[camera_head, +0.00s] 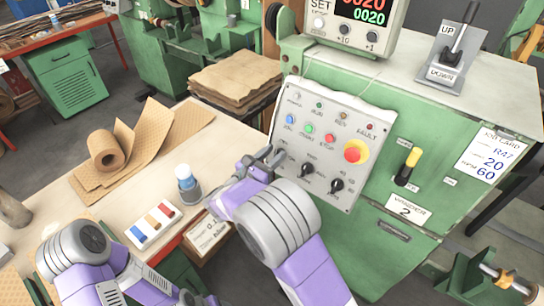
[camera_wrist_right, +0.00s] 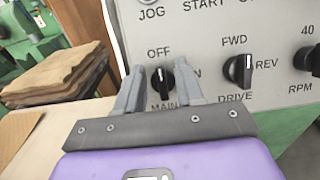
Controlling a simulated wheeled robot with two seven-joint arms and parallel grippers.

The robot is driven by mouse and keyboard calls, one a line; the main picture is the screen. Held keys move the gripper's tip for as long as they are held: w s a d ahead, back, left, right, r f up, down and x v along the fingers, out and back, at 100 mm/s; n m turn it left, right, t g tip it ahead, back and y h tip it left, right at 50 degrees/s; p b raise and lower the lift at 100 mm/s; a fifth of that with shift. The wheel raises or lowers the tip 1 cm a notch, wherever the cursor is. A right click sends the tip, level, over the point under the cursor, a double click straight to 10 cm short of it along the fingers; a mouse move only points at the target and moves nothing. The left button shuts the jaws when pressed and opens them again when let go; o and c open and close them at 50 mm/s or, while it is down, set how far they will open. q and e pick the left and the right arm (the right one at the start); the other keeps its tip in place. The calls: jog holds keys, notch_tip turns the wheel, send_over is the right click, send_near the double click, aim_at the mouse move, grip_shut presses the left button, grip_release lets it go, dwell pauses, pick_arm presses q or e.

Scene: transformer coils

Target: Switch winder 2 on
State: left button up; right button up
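The winder 2 control panel (camera_head: 320,142) is a light grey plate on the green machine, above a "WINDER 2" label (camera_head: 404,209). My right gripper (camera_head: 270,155) is at the panel's lower left, over the main switch. In the right wrist view, my right gripper (camera_wrist_right: 160,85) is open, with one finger on each side of the black MAIN knob (camera_wrist_right: 162,82). The knob's white mark points up towards OFF. I cannot tell whether the fingers touch it. My left arm is at the lower left of the head view; its finger state cannot be made out.
The black DRIVE knob (camera_wrist_right: 238,70) is just right of the right gripper. A red emergency button (camera_head: 355,152), a yellow-tipped lever (camera_head: 411,160) and an UP/DOWN lever (camera_head: 457,45) are further right. A bottle (camera_head: 187,181) and a coloured-block tray (camera_head: 152,224) stand on the bench.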

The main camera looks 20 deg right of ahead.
grip_shut()
jog(key=shift+m, duration=0.4)
jog(key=m+g, duration=0.1)
jog(key=m, duration=0.1)
jog(key=m+g+h, duration=0.1)
jog(key=m, duration=0.1)
jog(key=shift+s+f+m, duration=0.1)
jog(key=shift+s+m, duration=0.05)
jog(key=shift+m, duration=0.25)
jog(key=m+g, duration=0.2)
jog(key=m, duration=0.3)
jog(key=shift+s+d+f+m, duration=0.1)
jog(key=shift+m, duration=0.3)
jog(key=m+g, duration=0.2)
jog(key=m, duration=0.3)
jog(key=shift+s+f, duration=0.1)
jog(key=m, duration=0.2)
jog(key=m+g+y, duration=0.1)
jog(key=m, duration=0.1)
jog(key=shift+f+y, duration=0.1)
jog(key=shift+y, duration=0.2)
jog(key=shift+m, duration=0.4)
